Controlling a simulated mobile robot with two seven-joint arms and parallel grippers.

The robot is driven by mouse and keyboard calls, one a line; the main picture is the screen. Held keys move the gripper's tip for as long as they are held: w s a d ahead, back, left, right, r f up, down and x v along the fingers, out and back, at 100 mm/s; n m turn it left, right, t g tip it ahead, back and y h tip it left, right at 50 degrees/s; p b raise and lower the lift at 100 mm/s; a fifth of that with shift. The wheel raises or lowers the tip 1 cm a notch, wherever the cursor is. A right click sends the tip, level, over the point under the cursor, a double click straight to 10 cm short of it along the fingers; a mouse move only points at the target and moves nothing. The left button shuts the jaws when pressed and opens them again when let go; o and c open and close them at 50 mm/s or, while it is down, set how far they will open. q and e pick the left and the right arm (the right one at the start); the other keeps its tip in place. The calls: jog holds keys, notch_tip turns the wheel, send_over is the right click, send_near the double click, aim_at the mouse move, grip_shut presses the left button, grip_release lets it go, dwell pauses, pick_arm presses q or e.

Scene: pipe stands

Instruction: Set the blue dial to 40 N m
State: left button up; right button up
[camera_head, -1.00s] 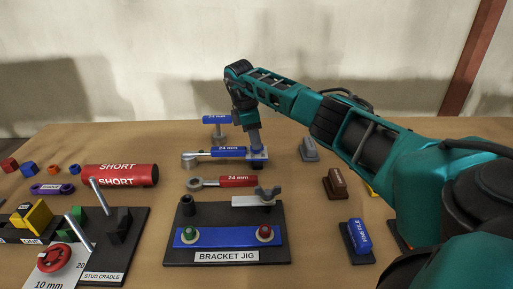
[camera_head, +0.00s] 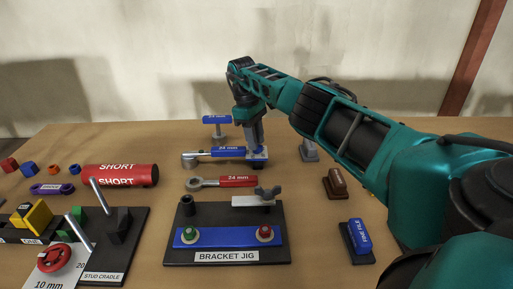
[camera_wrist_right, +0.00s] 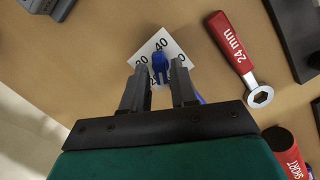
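My left gripper is not in view.
A blue 24 mm wrench (camera_head: 222,153) lies immediately left of the dial. A red 24 mm wrench (camera_head: 233,181) and the bracket jig (camera_head: 276,253) are nearer. A grey-based block (camera_head: 309,150) stands to the right. A red SHORT cylinder (camera_head: 122,175) lies left.

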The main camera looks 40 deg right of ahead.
jog(key=shift+r, duration=1.5)
